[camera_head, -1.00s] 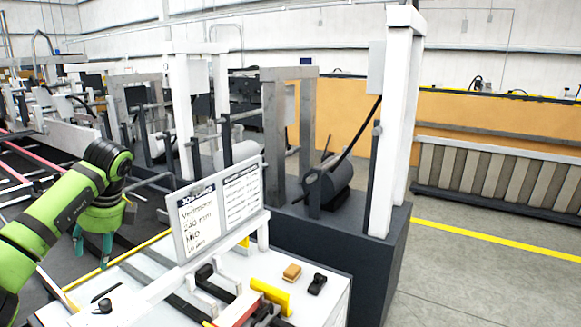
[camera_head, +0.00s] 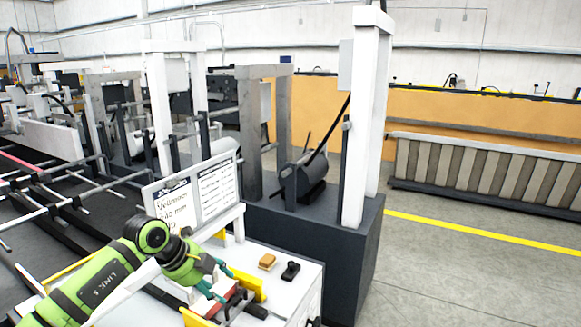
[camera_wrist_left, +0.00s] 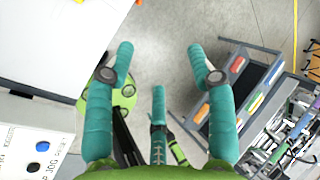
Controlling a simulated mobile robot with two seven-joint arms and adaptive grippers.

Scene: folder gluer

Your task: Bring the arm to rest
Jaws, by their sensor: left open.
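My left gripper (camera_head: 216,287) has teal fingers on a green arm. In the head view it appears in front of the right part of the white table (camera_head: 306,296), below the sign board (camera_head: 213,190). In the wrist view the fingers of the left gripper (camera_wrist_left: 160,58) are spread wide. Nothing is between them, and grey floor shows beyond. The gripper and arm hide part of the tabletop in the head view. My right gripper does not show.
An orange-brown block (camera_head: 267,262) and a small black item (camera_head: 290,271) lie on the table, near a yellow bar (camera_head: 252,285). The wrist view shows a drawer cart (camera_wrist_left: 250,80) with tools at right, a button panel (camera_wrist_left: 35,150) at lower left, and open floor between.

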